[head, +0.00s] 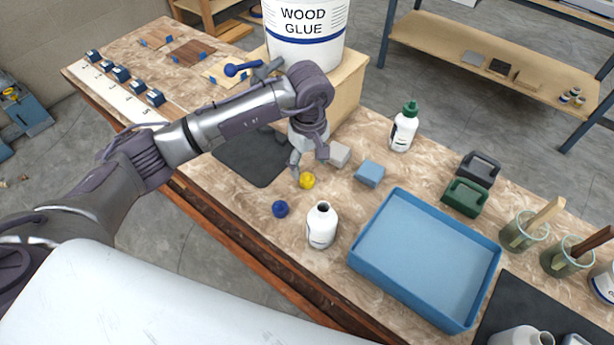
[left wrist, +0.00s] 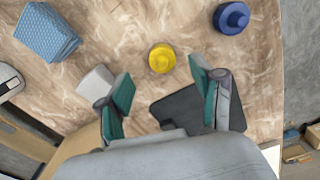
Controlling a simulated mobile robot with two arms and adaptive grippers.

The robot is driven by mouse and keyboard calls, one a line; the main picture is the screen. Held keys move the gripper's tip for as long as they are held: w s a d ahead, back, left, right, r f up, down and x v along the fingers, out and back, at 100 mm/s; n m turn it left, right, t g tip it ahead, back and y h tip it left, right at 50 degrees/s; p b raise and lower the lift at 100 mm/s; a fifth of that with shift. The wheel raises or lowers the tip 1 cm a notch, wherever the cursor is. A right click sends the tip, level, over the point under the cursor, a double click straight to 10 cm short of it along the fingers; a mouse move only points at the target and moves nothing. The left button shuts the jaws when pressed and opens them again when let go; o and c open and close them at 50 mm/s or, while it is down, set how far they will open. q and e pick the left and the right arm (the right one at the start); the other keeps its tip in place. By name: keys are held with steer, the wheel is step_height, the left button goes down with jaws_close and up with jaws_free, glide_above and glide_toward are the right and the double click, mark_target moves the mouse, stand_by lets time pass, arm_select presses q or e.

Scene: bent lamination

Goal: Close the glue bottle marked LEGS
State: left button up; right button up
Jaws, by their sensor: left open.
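An open white bottle (head: 321,232) stands upright on the workbench, its neck bare; I cannot read its label. A yellow cap (head: 307,181) lies on the bench behind it, and a blue cap (head: 280,209) lies to its left. Another white bottle (head: 403,133) stands farther back with a green cap on. I cannot make out LEGS on either bottle. My left gripper (head: 309,163) is open and empty, pointing down just above and behind the yellow cap. In the left wrist view the yellow cap (left wrist: 162,59) sits just beyond the open fingers (left wrist: 160,84), the blue cap (left wrist: 231,18) at upper right.
A blue tray (head: 398,290) is right of the open bottle. A dark mat (head: 240,165) and a large wood glue bucket (head: 305,50) are behind. Brush jars (head: 523,234) stand at right.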

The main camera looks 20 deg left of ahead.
mark_target(308, 175)
steer(key=shift+s, duration=0.25)
arm_select(q)
steer(key=shift+f+p, duration=0.3)
step_height(308, 175, down, 4)
steer(key=shift+s+r+p, duration=0.1)
steer(key=shift+r+p, duration=0.05)
steer(key=shift+p, duration=0.55)
steer(key=shift+f, duration=0.4)
arm_select(e)
steer(key=shift+s+a+r, duration=0.1)
steer(key=shift+r, duration=0.4)
steer(key=shift+s+a+r, duration=0.1)
steer(key=shift+r, duration=0.35)
arm_select(q)
steer(key=c, duration=0.8)
arm_select(e)
steer(key=shift+d, duration=0.15)
